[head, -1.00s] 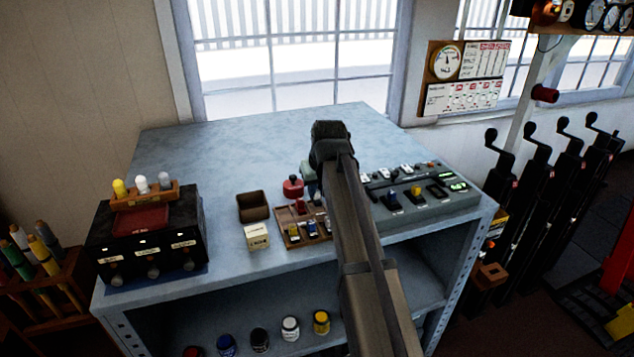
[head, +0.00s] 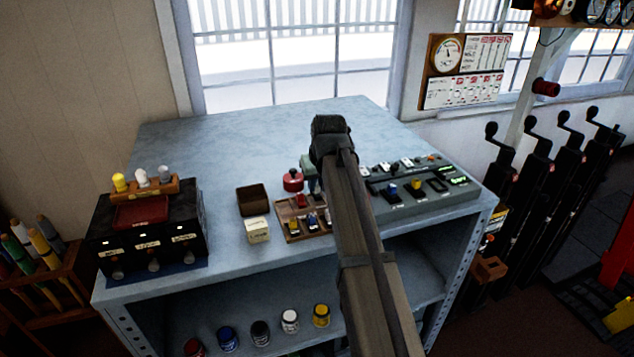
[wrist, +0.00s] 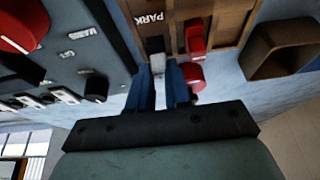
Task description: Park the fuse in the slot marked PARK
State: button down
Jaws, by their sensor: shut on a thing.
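My gripper (wrist: 160,90) has two dark blue fingers. They are shut on a small pale grey-white piece (wrist: 158,64), seemingly the fuse, mostly hidden between them. Its tip is at the edge of the wooden fuse tray (wrist: 228,18), close to the white PARK lettering (wrist: 153,18). I cannot tell whether it has entered the slot. A red fuse (wrist: 195,38) sits in the tray beside the fingers. In the head view my gripper (head: 314,186) is low over the tray's back right, and my arm hides the tray's right side.
A grey switch panel (head: 420,203) stands right of the tray. A red round knob (head: 293,180) is behind the tray. A brown open box (head: 252,199) and a cream box (head: 257,229) stand to the left. The bench top (head: 220,150) behind is clear.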

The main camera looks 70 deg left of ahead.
jog(key=shift+f, duration=0.75)
dwell(0.7)
jog(key=c, duration=1)
grip_release()
jog(key=shift+o, duration=0.5)
jog(key=o, duration=0.4)
jog(key=shift+r, duration=0.1)
jog(key=shift+r, duration=2.95)
